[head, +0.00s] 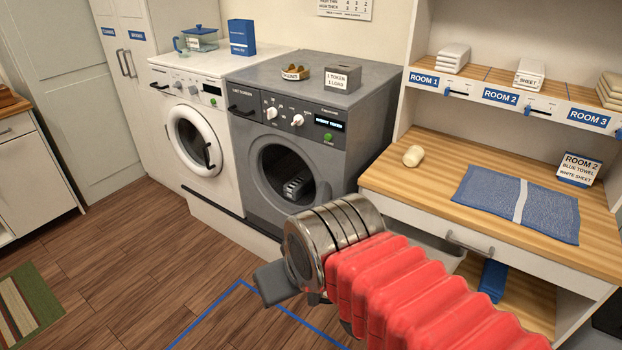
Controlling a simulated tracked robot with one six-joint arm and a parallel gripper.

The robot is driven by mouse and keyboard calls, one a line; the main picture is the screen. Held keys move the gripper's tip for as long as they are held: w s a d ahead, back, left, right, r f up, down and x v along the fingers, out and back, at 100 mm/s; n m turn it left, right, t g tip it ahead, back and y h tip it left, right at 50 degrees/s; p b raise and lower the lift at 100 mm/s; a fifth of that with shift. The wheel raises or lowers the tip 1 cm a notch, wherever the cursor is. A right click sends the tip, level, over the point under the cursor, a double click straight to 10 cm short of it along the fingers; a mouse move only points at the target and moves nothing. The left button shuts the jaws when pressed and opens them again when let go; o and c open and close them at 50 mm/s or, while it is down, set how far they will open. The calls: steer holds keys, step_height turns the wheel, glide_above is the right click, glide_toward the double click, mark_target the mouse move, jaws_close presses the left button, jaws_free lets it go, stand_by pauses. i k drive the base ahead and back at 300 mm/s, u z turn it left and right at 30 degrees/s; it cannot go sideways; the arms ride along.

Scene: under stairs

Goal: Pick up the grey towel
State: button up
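A small folded grey bundle with pale bands (295,186), which looks like the grey towel, lies low inside the round front of the grey machine (245,165). My gripper (277,284) is in front of and below the grey machine, at the end of my red-sleeved arm.
A white washer (163,130) stands left of the grey machine. A token box (342,77) sits on the grey machine. Open floor lies at left.

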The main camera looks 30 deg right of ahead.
mark_target(297, 187)
steer(key=u, duration=0.1)
steer(key=i, duration=1.55)
steer(key=u, duration=0.65)
steer(key=i, duration=0.6)
steer(key=u, duration=0.3)
